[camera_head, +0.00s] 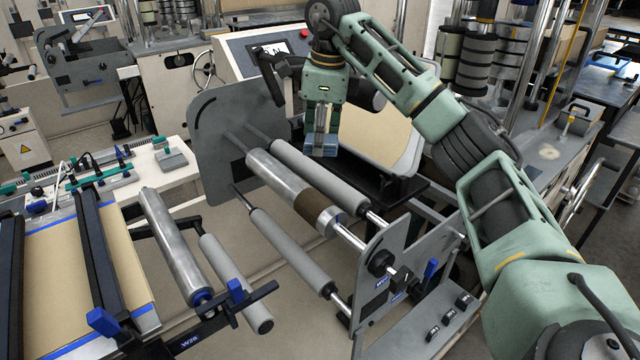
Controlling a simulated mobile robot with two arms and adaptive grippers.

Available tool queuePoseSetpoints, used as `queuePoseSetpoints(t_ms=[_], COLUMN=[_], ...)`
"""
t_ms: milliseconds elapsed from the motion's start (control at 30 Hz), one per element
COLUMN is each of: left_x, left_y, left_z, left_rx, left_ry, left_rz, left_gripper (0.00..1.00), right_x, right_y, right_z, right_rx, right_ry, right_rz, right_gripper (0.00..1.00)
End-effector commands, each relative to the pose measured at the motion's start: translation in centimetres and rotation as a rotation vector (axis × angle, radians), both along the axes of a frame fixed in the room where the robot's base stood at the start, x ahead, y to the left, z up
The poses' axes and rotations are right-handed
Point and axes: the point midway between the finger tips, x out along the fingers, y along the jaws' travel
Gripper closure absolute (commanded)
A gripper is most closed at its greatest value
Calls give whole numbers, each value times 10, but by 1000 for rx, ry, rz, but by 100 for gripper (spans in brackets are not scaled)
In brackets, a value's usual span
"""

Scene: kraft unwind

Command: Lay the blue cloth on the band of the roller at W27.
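My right gripper (322,120) hangs down from the arm that comes in from the right. It appears shut on the folded blue cloth (322,146), which shows just below its fingertips. The cloth is above and beyond the silver roller (280,180), apart from it as far as I can tell. The roller carries a brown band (314,207) near its right end. The labels on this roller's end plate are too small to read. My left gripper is not in view.
Grey rollers (318,175) (290,250) lie on either side of the silver roller. Upright grey plates (225,150) (380,265) stand at the ends. A screen panel (265,52) stands behind.

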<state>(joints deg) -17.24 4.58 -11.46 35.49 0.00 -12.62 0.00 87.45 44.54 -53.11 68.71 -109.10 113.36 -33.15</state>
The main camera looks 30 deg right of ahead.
Motion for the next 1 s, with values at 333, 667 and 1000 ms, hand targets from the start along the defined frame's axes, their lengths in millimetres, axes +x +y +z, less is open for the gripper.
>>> queuePoseSetpoints(t_ms=[333, 667, 1000], left_x=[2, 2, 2], left_y=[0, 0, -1], left_z=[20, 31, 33], left_rx=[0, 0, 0], left_ry=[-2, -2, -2], left_rz=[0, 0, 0], left_gripper=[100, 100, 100], right_x=[0, 0, 1], right_y=[0, 0, 0], right_z=[-75, -113, -127], right_rx=[0, 0, 0], right_ry=[1, 2, -3], right_rz=[2, 1, 1], right_gripper=[80, 80, 80])
